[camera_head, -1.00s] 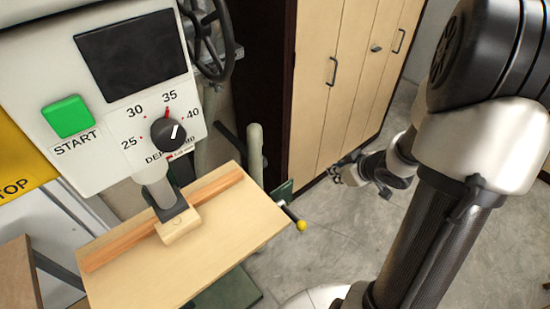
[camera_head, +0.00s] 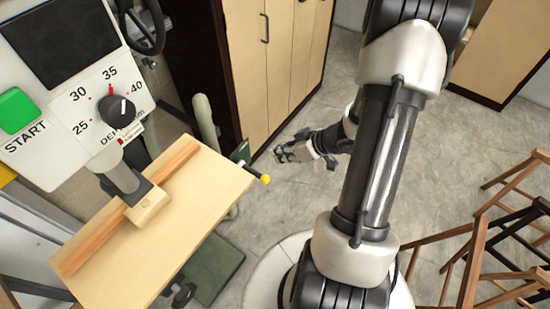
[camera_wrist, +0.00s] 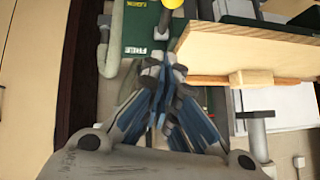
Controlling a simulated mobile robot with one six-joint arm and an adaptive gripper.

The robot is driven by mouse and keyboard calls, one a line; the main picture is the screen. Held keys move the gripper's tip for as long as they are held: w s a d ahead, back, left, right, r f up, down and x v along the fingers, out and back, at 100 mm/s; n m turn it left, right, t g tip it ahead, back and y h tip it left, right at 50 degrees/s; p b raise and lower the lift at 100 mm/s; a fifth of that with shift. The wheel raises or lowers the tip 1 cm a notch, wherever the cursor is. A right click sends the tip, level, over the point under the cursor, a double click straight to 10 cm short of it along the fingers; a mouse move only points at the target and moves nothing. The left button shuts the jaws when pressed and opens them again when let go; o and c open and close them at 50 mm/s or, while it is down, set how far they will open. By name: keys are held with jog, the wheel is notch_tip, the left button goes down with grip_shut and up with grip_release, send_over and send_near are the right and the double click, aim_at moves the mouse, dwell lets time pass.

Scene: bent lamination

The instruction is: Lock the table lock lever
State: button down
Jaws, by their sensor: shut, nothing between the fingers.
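The table lock lever is a short dark rod with a yellow ball knob (camera_head: 265,179), sticking out from the far right side of the machine's wooden table (camera_head: 190,235). Its yellow knob (camera_wrist: 172,4) shows at the top edge of the wrist view, partly cut off, with a grey rod below it. My gripper (camera_head: 281,154) is above and slightly right of the knob in the head view, apart from it. In the wrist view, my gripper's fingers (camera_wrist: 163,68) are together and empty, with their tips pictured below the knob and left of the table.
The machine's panel has a green START button (camera_head: 17,111) and a black depth dial (camera_head: 117,110). A wooden cabinet (camera_head: 246,70) stands behind my gripper. Wooden stools (camera_head: 478,250) stand at the lower right. Grey floor (camera_head: 450,150) is open between them.

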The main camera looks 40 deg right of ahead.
jog(key=b, duration=0.3)
send_over(253, 172)
jog(key=s+d, duration=0.2)
jog(key=d, duration=0.1)
notch_tip(253, 172, down, 6)
jog(key=f, duration=0.1)
jog(key=f+b, duration=0.1)
jog(key=f, duration=0.1)
jog(key=shift+s+a+f+b, duration=0.1)
jog(key=shift+a+f+b, duration=0.25)
jog(key=shift+f, duration=0.05)
